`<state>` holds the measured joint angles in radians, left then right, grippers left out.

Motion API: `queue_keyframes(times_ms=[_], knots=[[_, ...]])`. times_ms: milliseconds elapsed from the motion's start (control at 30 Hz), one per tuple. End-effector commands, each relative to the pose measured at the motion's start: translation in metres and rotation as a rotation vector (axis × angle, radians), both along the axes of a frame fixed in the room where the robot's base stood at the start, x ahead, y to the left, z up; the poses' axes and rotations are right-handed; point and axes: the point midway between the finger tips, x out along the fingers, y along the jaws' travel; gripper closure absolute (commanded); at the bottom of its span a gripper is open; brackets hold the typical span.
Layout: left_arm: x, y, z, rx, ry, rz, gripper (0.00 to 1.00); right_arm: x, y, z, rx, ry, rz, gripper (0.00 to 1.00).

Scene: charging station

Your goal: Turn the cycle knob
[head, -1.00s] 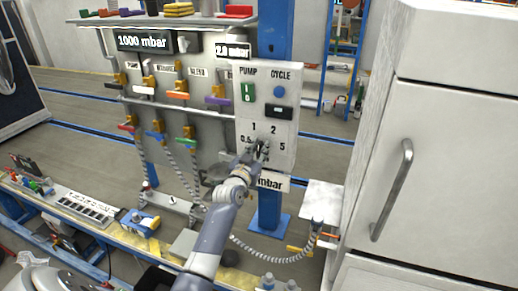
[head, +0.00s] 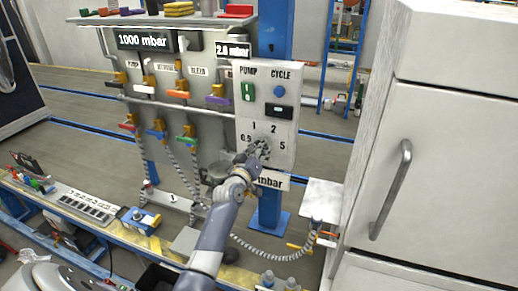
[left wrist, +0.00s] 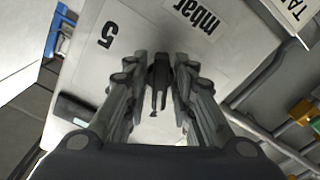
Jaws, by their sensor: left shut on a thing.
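The white control panel (head: 283,195) stands on a blue post. Under its CYCLE label sits a round blue button (head: 280,91). Lower down is a dial marked 1, 2, 5 and a partly hidden number at left. My left gripper (head: 261,150) is at this dial and hides its knob in the head view. In the left wrist view a dark knob (left wrist: 158,78) stands between the two fingers, which are shut on it. The 5 and mbar labels lie beyond the fingers. The knob's exact setting is hidden. My right gripper is not in view.
A green pump switch (head: 248,92) and a dark display (head: 279,112) are above the dial. Several coloured valves and hoses stand left of the panel. A white cabinet (head: 445,170) with a handle is at right.

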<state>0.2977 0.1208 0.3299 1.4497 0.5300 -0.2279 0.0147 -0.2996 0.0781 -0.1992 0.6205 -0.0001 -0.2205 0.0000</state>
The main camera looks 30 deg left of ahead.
Motion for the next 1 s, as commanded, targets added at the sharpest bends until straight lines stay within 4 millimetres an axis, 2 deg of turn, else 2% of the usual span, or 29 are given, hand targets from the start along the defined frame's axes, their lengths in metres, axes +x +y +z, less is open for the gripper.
queue_keyframes(times_ms=[400,433,467,833,1000], knots=[[0.0,0.0,-0.001,-0.005,0.0,0.0,1.0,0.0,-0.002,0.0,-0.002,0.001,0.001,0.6],[0.0,0.0,-0.001,-0.005,0.0,0.0,0.7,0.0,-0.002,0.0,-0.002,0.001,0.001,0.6],[0.0,0.0,-0.001,-0.005,0.0,0.0,0.68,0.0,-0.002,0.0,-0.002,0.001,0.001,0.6],[-0.002,-0.001,-0.001,-0.005,0.0,0.0,0.68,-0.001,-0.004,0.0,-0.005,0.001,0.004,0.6],[-0.018,-0.005,-0.001,-0.005,0.0,0.0,0.68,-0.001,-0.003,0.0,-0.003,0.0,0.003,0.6]])
